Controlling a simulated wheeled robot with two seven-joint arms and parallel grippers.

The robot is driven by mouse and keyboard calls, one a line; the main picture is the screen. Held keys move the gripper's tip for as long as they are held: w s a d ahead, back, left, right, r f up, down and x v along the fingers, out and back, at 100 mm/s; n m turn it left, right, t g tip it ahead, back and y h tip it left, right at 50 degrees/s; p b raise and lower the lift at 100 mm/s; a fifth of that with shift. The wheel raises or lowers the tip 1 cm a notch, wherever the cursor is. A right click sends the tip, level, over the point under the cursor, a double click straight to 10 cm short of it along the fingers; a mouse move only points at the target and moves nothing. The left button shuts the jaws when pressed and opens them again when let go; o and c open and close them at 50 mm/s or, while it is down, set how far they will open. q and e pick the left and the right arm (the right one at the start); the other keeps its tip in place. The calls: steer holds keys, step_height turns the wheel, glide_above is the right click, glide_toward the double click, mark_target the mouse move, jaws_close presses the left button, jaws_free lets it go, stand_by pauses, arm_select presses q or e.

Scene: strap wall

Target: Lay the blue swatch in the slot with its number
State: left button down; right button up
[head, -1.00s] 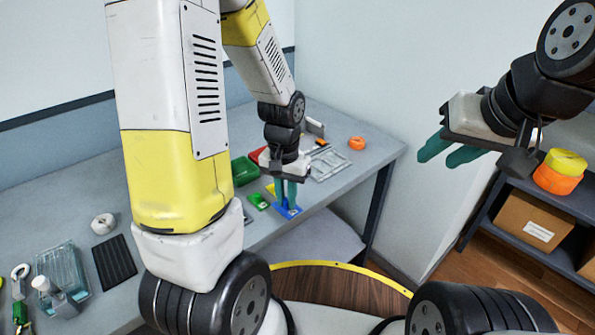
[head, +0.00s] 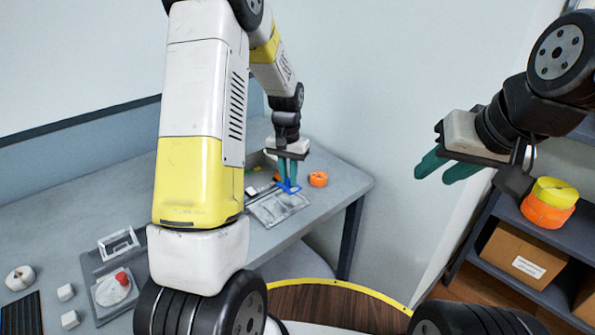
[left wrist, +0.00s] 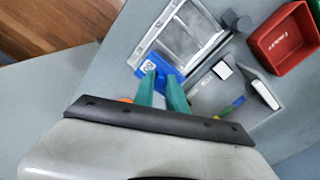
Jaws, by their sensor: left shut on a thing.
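My left gripper (head: 288,182) is shut on the blue swatch (head: 289,188). In the left wrist view the fingertips (left wrist: 163,80) hold the blue swatch (left wrist: 150,66), which carries a white label with a dark mark that I cannot read surely. The swatch is beside the near end of a clear grey slotted tray (left wrist: 186,34); whether it touches the tray I cannot tell. The tray also shows in the head view (head: 270,212), below and left of the gripper. Slot numbers are not readable. My right gripper (head: 447,170) is empty, its teal fingers apart, off the bench.
An orange roll (head: 318,179) stands right of the left gripper. A shelf with yellow and orange rolls (head: 553,200) stands at right.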

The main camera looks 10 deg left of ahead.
mark_target(289, 188)
arm_select(q)
steer(key=shift+f, duration=2.15)
steer(key=shift+f, duration=0.2)
steer(key=c, duration=0.9)
jaws_free()
steer(key=shift+r, duration=0.15)
